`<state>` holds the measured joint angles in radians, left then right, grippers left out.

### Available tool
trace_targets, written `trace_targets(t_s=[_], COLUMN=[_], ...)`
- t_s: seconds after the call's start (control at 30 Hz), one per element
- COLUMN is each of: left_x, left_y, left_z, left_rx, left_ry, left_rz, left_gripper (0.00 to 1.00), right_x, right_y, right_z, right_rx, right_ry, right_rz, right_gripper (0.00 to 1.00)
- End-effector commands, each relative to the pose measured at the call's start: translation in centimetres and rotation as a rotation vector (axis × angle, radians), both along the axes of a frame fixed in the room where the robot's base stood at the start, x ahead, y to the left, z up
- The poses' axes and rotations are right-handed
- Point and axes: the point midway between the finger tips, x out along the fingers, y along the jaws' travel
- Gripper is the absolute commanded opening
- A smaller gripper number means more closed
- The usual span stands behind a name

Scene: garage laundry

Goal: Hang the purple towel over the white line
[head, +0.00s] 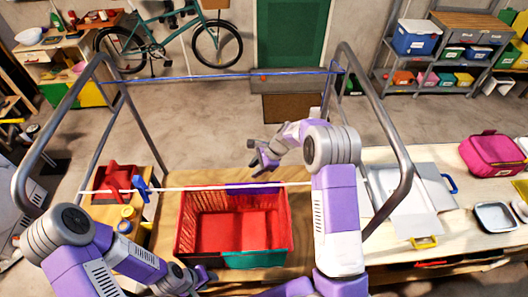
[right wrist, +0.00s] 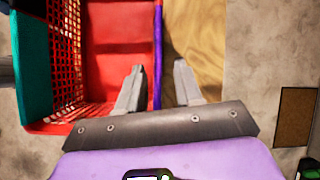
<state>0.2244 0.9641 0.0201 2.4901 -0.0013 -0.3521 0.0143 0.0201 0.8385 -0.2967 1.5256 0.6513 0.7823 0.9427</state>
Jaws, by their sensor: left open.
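The purple towel (head: 256,188) lies over the far rim of a red basket (head: 183,236). In the right wrist view the towel (right wrist: 158,45) is a thin purple strip along the basket wall. The white line (head: 215,187) runs across the frame, passing in front of the towel in the head view. My right gripper (head: 262,162) is open near the far rim; in the right wrist view its fingers (right wrist: 158,90) stand on either side of the purple strip, and I see no clear grip. My left gripper (head: 207,277) is open and low, by the basket's near left corner.
A teal cloth (head: 258,260) hangs on the basket's near side. A blue clip (head: 142,188) sits on the white line, near a red container (head: 118,178). A blue line (head: 215,75) crosses farther back. Grey metal posts (head: 375,100) flank the space. A white tray (head: 400,205) lies right.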

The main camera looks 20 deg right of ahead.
Motion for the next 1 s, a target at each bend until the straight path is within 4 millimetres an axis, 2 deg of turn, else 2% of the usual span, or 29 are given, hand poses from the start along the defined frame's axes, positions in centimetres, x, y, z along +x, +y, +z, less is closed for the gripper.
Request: trace_targets(t_s=[0.03,0.1,0.27,0.57,1.0], left_x=[0.0,0.0,-0.1,-0.1,-0.1], left_y=[0.0,0.0,0.0,0.0,0.0], left_z=[1.0,1.3,1.3,-0.2,-3.5], left_rx=[0.0,0.0,0.0,0.0,0.0], left_ry=[0.001,0.001,0.001,0.002,0.001], left_rz=[0.0,0.001,0.001,0.0,0.001], left_gripper=[0.43,0.43,0.43,0.43,0.43], right_x=[-0.6,-1.2,-1.7,-1.5,-0.8], right_y=[-1.1,-2.3,-3.4,-2.5,-0.1], right_z=[-0.1,-0.6,-1.4,-3.3,-7.9], right_rx=[-0.01,-0.018,-0.027,-0.028,-0.028], right_ry=[0.052,0.102,0.146,0.145,0.143], right_rz=[-0.051,-0.115,-0.173,-0.171,-0.17], right_gripper=[0.35,0.35,0.35,0.35,0.35])
